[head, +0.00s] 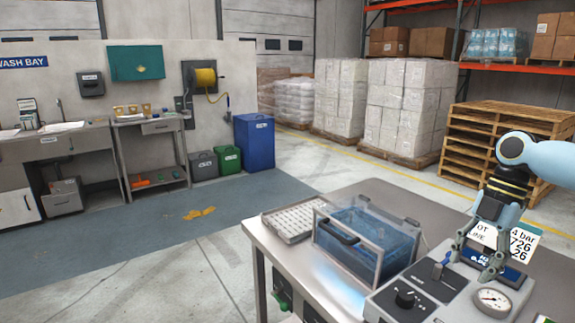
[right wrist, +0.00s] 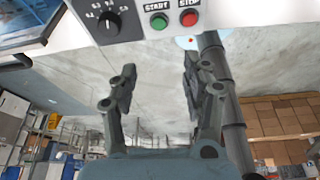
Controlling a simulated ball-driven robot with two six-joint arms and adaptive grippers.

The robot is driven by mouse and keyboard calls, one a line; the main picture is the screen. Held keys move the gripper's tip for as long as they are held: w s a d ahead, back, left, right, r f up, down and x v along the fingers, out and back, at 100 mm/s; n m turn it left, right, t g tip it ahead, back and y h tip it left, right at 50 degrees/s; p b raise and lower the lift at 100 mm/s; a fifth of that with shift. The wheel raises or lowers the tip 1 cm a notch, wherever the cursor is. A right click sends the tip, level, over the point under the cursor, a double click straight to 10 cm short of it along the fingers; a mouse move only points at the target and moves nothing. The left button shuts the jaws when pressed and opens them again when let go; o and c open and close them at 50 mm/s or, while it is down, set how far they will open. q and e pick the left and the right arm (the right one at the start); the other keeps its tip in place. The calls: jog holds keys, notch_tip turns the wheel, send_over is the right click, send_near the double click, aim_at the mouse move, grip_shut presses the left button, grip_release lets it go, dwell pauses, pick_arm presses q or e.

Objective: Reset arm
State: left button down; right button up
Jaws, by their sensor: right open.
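My right gripper (head: 476,268) hangs down at the right of the head view, over the back part of a grey control box (head: 450,290). Its fingers are spread and nothing is between them. In the right wrist view the open fingers (right wrist: 160,78) point toward the box front, which has a black knob (right wrist: 108,25), a green START button (right wrist: 158,21) and a red STOP button (right wrist: 190,17). Whether a fingertip touches the box cannot be told. My left gripper is in neither view.
A clear tank (head: 372,232) of blue liquid and a white gridded tray (head: 293,221) stand left of the box on the table. The box carries a gauge (head: 493,302) and a blue-tipped lever (head: 441,266). Printed signs (head: 522,243) stand behind the gripper.

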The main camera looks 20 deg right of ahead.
jog(key=s+a+f+m+h, duration=0.1)
jog(key=s+a+f+m, duration=0.25)
jog(key=a, duration=0.55)
jog(key=s+a+f+m+h, duration=0.1)
jog(key=s+a+f+m, duration=0.3)
jog(key=a, duration=0.5)
jog(key=s+a+r+m+t+h, duration=0.35)
jog(key=s+a+r+m, duration=0.25)
jog(key=m, duration=0.4)
notch_tip(320, 180, down, 40)
jog(key=s+d+g+b, duration=0.1)
jog(key=s+d+b, duration=0.15)
jog(key=b, duration=1.05)
pick_arm(q)
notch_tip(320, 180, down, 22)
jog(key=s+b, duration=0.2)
jog(key=b, duration=0.7)
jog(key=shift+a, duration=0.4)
pick_arm(e)
jog(key=s+f, duration=0.9)
jog(key=f, duration=0.3)
jog(key=s+f+g, duration=0.1)
jog(key=s+f, duration=0.7)
jog(key=f, duration=0.4)
jog(key=shift+s+d+f+m+y, duration=0.25)
jog(key=shift+s+d+m+y, duration=0.1)
jog(key=shift+d+m+y, duration=0.1)
